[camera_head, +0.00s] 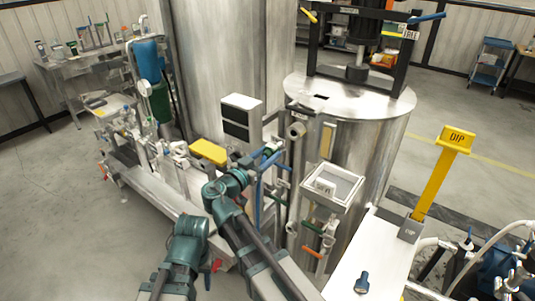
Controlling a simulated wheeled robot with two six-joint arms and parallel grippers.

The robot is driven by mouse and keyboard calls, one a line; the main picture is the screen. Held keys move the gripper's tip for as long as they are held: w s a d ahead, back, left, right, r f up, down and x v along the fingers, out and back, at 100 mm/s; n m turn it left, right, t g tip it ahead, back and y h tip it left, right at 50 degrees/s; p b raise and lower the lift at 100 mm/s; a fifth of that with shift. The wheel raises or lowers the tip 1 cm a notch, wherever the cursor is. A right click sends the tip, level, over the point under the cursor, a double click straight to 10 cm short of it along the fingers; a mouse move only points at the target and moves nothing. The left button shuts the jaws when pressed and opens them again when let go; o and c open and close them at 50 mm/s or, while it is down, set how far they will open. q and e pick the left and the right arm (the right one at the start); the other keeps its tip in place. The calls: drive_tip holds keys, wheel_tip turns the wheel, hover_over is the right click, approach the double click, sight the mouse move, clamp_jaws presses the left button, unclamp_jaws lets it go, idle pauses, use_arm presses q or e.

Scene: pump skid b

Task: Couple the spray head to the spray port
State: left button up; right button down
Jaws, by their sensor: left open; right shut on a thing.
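My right arm reaches from the bottom middle to the pipework in front of the tank. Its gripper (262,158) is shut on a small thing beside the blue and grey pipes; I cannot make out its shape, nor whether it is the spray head. A round grey fitting (296,129) sticks out of the tank's side just right of and above this gripper; I cannot tell whether it is the spray port. My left arm shows at the bottom left with its teal joint over the skid's edge; its gripper fingers do not show.
The steel tank (380,145) stands behind, with a taller vessel (225,75) to its left. A grey box (241,117), a yellow box (208,152) and a small tray (347,202) crowd the workspace. A yellow DIP post (433,185) stands right.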

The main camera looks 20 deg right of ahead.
sight(278, 146)
idle(0.3)
drive_tip(key=shift+x, duration=2.8)
drive_tip(key=shift+x, duration=2.5)
drive_tip(key=shift+c, duration=1.1)
unclamp_jaws()
use_arm(q)
drive_tip(key=shift+a, duration=0.1)
use_arm(e)
drive_tip(key=shift+s+a, duration=0.1)
drive_tip(key=shift+s, duration=0.05)
